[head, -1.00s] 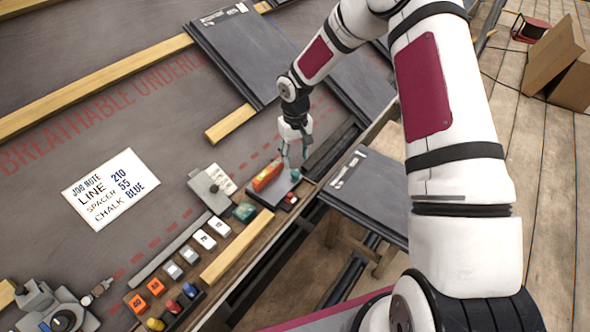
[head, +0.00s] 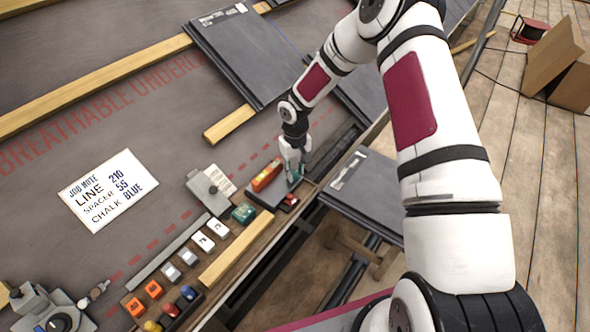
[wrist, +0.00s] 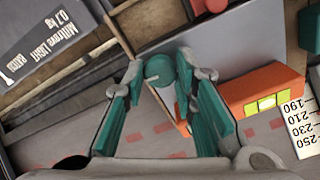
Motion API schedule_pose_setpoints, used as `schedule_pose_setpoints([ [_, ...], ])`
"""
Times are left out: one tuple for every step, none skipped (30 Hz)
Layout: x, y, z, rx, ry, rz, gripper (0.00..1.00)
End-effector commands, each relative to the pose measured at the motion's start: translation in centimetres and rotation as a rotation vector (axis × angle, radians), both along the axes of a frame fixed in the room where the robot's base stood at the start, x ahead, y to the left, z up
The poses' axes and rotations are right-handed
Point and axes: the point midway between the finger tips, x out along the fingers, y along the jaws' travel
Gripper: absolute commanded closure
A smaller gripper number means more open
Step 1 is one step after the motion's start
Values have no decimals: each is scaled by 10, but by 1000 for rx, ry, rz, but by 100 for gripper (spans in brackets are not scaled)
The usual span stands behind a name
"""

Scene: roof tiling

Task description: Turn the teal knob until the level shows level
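The teal knob (wrist: 161,70) is round with a pale mark and sits on a grey plate (wrist: 235,40). In the wrist view it lies between the tips of my gripper (wrist: 168,76), which is open, with a finger on either side and small gaps showing. The orange level (wrist: 265,88) lies beside the knob; its yellow-green vial (wrist: 262,103) shows, but the bubble is too small to read. In the head view my gripper (head: 292,175) is low over the plate's right end, next to the level (head: 267,175), and mostly hides the knob.
A red button (head: 290,199) stands close to the plate. A green item (head: 244,212), several labelled blocks (head: 217,227) and a wooden batten (head: 237,249) lie nearby. A job note (head: 108,190) is on the underlay. Dark slates (head: 245,55) lie behind.

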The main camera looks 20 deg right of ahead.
Motion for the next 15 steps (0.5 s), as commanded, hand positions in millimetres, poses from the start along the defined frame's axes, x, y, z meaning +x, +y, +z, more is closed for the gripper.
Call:
schedule_pose_setpoints([
  [0,0,0,0,0,0,100],
  [0,0,0,0,0,0,100],
  [0,0,0,0,0,1,100],
  [0,0,0,0,0,4,100],
  [0,0,0,0,0,10,100],
  [0,0,0,-1,0,24,100],
  [0,0,0,-1,0,36,100],
  [0,0,0,-1,0,48,100],
  [0,0,-1,0,1,63,100],
  [0,0,-1,0,0,72,100],
  [0,0,0,0,0,79,100],
  [0,0,0,0,0,86,100],
  [0,0,0,0,0,88,100],
  [0,0,0,0,0,88,100],
  [0,0,0,0,0,88,100],
])
